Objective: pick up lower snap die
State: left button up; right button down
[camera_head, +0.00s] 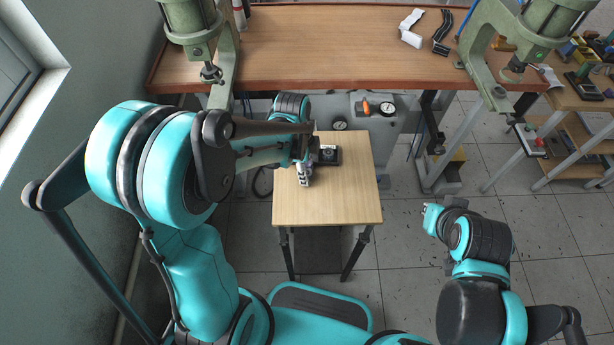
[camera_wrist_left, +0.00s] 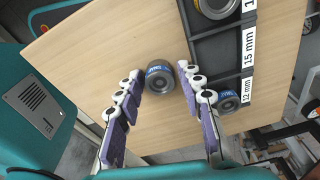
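A small dark grey cylindrical die (camera_wrist_left: 160,78) with a blue labelled band lies on the wooden side table (camera_wrist_left: 90,75), outside the tray. My left gripper (camera_wrist_left: 161,78) has its fingers spread on either side of this die, with small gaps visible. In the head view my left gripper (camera_head: 304,180) points down over the small table (camera_head: 330,205), and the die there is hidden or too small to tell. Whether this is the lower snap die cannot be read. My right gripper (camera_head: 432,217) is away to the right, above the floor; its fingers are unclear.
A black tray (camera_wrist_left: 216,47) marked 12 mm and 15 mm holds a small blue-banded die (camera_wrist_left: 228,101) and a larger one (camera_wrist_left: 217,6), close to the right finger. A workbench (camera_head: 340,45) with two green presses stands behind. The table's front is clear.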

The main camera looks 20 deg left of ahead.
pick_arm(q)
grip_shut()
jog(key=shift+r, duration=0.1)
